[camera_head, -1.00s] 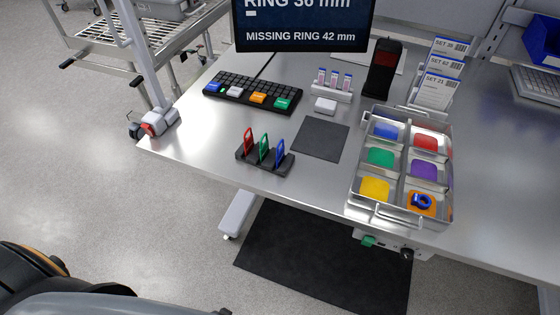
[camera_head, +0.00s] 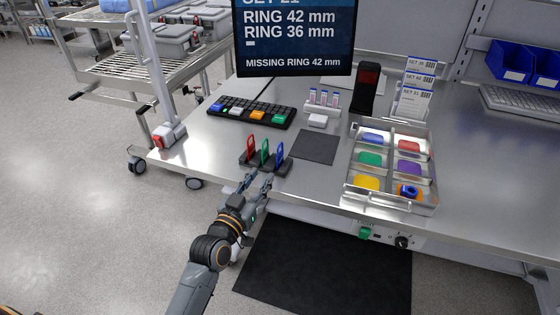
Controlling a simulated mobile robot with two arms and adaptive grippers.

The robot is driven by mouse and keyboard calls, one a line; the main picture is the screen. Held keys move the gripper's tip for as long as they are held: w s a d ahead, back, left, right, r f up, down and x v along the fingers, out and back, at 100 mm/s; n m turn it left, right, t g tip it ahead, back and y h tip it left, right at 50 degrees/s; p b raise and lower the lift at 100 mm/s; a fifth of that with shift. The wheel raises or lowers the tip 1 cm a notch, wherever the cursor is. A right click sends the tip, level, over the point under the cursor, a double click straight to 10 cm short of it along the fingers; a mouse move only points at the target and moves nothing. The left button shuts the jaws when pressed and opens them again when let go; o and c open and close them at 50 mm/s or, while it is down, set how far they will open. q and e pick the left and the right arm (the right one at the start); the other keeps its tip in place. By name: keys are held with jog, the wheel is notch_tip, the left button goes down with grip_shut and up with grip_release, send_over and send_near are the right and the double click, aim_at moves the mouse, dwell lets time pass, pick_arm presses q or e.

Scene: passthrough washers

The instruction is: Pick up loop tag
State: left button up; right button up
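Three loop tags stand upright in a black holder (camera_head: 283,168) near the table's front edge: a red one (camera_head: 251,147), a green one (camera_head: 264,152) and a blue one (camera_head: 279,155). My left gripper (camera_head: 258,182) is just in front of the holder, below the tags in the picture. Its two fingers are apart with nothing seen between them. The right gripper is not in the picture.
A metal tray (camera_head: 347,197) with coloured compartments and a blue ring (camera_head: 407,190) stands to the right. A keyboard (camera_head: 252,111), small vial rack (camera_head: 322,106), black scanner-like device (camera_head: 366,88) and monitor (camera_head: 297,38) stand farther back.

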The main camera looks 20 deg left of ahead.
aim_at(277, 158)
pick_arm(q)
jog(key=w, duration=0.5)
jog(key=w+d, duration=0.1)
jog(key=w, duration=0.1)
jog(key=shift+w+p, duration=0.2)
jog(key=shift+p, duration=0.2)
jog(key=w, duration=0.3)
jog(key=shift+w+d+f+p, duration=0.2)
jog(key=shift+w+d+p, duration=0.1)
jog(key=shift+w+p, duration=0.1)
jog(key=shift+w+f, duration=0.1)
jog(key=shift+w, duration=0.5)
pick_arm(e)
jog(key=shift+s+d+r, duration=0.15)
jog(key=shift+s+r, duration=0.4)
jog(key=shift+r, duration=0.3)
pick_arm(q)
jog(key=shift+s, duration=0.1)
jog(key=shift+c, duration=0.4)
grip_shut()
